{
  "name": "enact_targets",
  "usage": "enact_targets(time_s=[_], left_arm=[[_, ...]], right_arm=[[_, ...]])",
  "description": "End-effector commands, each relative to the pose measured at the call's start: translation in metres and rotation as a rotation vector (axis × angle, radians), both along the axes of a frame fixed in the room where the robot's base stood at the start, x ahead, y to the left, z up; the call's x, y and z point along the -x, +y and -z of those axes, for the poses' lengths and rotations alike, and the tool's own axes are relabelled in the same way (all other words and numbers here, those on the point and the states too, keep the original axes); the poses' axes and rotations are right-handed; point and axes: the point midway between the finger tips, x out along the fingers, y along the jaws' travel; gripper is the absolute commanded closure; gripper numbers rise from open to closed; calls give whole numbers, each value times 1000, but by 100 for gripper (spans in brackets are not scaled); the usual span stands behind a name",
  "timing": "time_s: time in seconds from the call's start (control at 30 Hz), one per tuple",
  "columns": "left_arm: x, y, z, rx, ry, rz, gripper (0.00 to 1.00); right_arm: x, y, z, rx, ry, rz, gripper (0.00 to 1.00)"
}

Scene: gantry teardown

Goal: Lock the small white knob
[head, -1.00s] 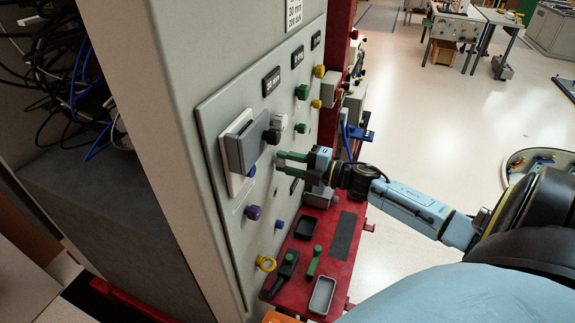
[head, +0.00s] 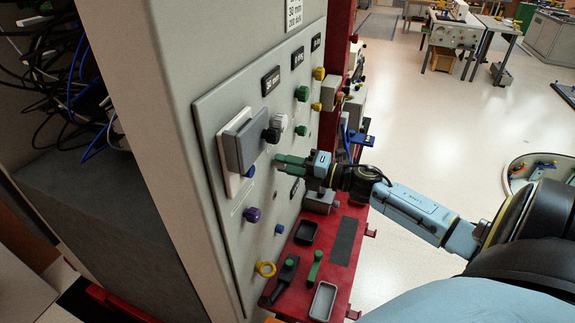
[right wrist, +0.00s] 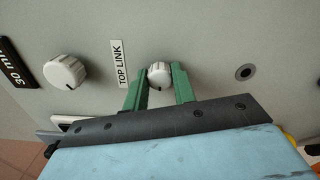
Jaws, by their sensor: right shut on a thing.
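The small white knob (right wrist: 159,74) sits on the grey panel beside a "TOP LINK" label (right wrist: 120,62) in the right wrist view. A short dark mark shows on its lower face. My right gripper (head: 277,161) is shut on it, with one green finger on each side. In the head view the fingers hide the small knob. My left gripper is not in view.
A larger white knob (right wrist: 65,72) is left of the label in the right wrist view. A black knob (head: 271,135), a purple knob (head: 252,214) and a grey block (head: 246,147) stick out of the panel nearby. Below is a red shelf (head: 337,268) with trays.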

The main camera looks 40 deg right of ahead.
Motion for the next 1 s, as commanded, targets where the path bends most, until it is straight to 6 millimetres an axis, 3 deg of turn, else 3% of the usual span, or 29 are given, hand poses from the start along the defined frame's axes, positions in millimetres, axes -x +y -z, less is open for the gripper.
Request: enact_targets(time_s=[0.27, 0.3, 0.43, 0.77, 1.0], left_arm=[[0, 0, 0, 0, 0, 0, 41], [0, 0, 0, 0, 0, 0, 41], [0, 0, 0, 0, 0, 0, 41], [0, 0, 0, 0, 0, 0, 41], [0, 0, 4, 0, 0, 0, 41]], right_arm=[[0, 0, 1, 4, 1, 0, 96], [0, 0, 1, 4, 1, 0, 68], [0, 0, 1, 2, 0, -1, 52], [2, -1, 1, 1, 0, 0, 52], [26, -13, 2, 3, 3, 1, 52]])
